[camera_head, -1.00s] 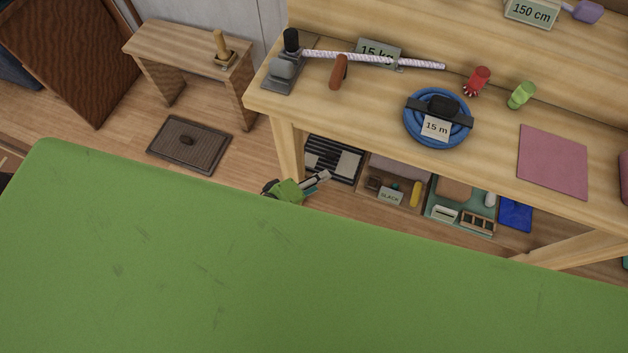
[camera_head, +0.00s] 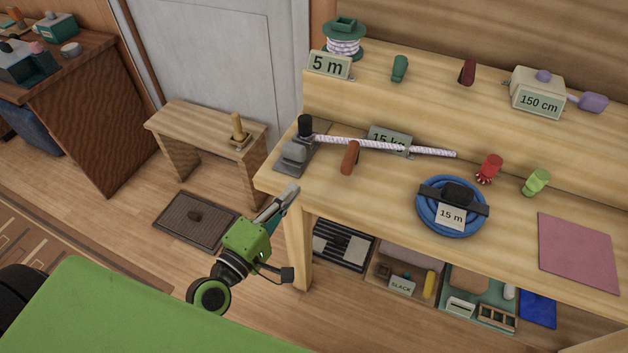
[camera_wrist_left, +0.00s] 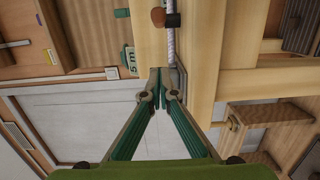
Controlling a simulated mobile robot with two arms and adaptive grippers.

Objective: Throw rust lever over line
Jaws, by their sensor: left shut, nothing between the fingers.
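The rust lever (camera_head: 350,157) is a short reddish-brown handle on the workbench at the left. Its upper end is close to the white rope line (camera_head: 385,146); I cannot tell if they touch. The line runs right from a grey clamp (camera_head: 293,155) with a black post. My left gripper (camera_head: 291,192) is shut and empty, beside the bench's left corner, below and left of the lever. In the left wrist view its closed fingers (camera_wrist_left: 160,75) point towards the bench, with the rope (camera_wrist_left: 171,46) just beyond. My right gripper is not in view.
A blue rope coil (camera_head: 451,207) marked 15 m, a red piece (camera_head: 489,168) and a green piece (camera_head: 536,182) lie to the right. A small stool (camera_head: 200,128) stands left of the bench. Trays sit under the bench. Open floor lies between stool and bench.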

